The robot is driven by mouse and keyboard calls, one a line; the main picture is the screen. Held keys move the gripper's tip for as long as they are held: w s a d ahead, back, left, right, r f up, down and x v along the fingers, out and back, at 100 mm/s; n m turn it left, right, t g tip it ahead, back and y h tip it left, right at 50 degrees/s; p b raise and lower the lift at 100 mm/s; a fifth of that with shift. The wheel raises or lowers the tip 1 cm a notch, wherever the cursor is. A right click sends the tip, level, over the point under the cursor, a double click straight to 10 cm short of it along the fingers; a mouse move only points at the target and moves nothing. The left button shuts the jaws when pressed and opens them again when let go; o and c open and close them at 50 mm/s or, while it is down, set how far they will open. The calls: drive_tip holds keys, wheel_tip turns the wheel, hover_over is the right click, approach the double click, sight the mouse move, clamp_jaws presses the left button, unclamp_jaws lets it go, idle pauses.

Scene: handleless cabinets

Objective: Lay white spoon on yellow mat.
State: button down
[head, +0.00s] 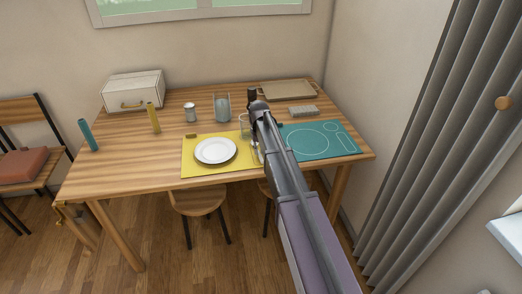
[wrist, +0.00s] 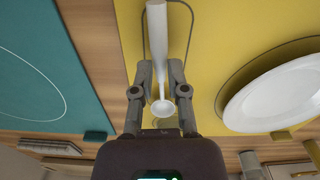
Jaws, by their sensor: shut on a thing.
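The white spoon (wrist: 157,35) is held between the fingers of my gripper (wrist: 160,76) in the wrist view. Its wide end points up the picture and a small round end shows between the fingers. It lies over the right-hand part of the yellow mat (head: 190,167), close to the mat's edge; the mat also fills the right of the wrist view (wrist: 215,35). A dark outline on the mat runs around the spoon. Whether the spoon touches the mat cannot be told. In the head view my arm largely hides the gripper and spoon.
A white plate (head: 215,151) lies on the yellow mat. A teal mat (head: 345,150) with drawn outlines lies to the right. A tray (head: 289,90), a grey block (head: 303,110), a shaker (head: 190,112) and a white box (head: 133,90) stand farther back. Bare wood shows at left.

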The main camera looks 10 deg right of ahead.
drive_tip(key=c, duration=0.6)
unclamp_jaws()
drive_tip(key=shift+m, duration=0.5)
drive_tip(key=s+r+p, duration=0.4)
drive_tip(key=s, duration=0.5)
drive_tip(key=s+r+p, duration=0.4)
drive_tip(key=s, duration=0.6)
drive_tip(key=s+r+p, duration=0.4)
drive_tip(key=s, duration=0.6)
drive_tip(key=shift+s+d, duration=0.1)
